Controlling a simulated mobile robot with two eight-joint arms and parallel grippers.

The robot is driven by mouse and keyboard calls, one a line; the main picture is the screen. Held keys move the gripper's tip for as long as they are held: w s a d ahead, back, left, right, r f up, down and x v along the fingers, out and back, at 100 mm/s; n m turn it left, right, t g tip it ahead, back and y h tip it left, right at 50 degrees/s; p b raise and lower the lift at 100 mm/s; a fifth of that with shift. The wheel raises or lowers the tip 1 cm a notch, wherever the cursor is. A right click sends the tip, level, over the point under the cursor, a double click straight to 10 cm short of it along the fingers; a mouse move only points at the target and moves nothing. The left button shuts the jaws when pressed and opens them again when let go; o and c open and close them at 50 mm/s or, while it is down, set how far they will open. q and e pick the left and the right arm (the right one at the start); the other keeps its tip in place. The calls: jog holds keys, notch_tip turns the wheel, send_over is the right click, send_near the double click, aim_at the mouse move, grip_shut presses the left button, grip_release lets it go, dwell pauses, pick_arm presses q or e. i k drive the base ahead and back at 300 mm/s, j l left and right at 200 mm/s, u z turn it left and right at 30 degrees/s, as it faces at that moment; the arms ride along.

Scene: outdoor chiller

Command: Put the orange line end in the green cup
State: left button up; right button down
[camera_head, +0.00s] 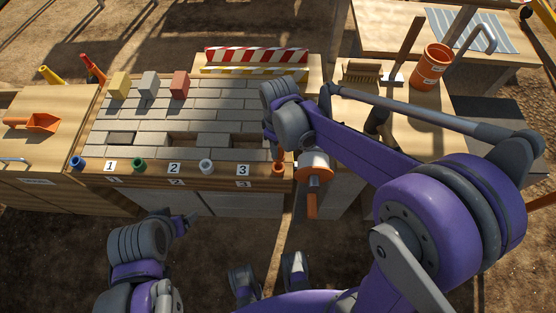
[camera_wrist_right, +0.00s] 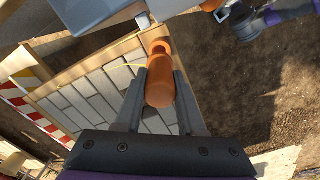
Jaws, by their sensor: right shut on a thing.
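The orange line end (camera_wrist_right: 160,92) sits between the two fingers of my right gripper (camera_wrist_right: 158,84), which is shut on it. A thin yellow line runs from it to the left in the wrist view. In the head view my right gripper (camera_head: 277,147) is at the right front corner of the brick panel, partly hidden by its own wrist, with an orange piece (camera_head: 278,168) just below. The green cup (camera_head: 138,165) stands on the front ledge between labels 1 and 2. My left gripper (camera_head: 182,225) is low in front of the panel, apart from the cups; its finger opening is unclear.
A blue cup (camera_head: 77,162) and a white cup (camera_head: 206,166) share the ledge. Yellow (camera_head: 119,86), grey (camera_head: 149,85) and red (camera_head: 180,84) blocks stand at the panel's back. An orange bucket (camera_head: 432,66) and a brush (camera_head: 362,72) are on the right table.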

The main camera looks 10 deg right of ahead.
aim_at(141, 166)
jog(key=i+j, duration=0.1)
jog(key=j, duration=0.35)
jog(key=i+j, duration=0.1)
jog(key=j, duration=0.85)
jog(key=i+j, duration=0.15)
jog(key=j, duration=0.3)
jog(key=i+j, duration=0.1)
jog(key=j, duration=0.35)
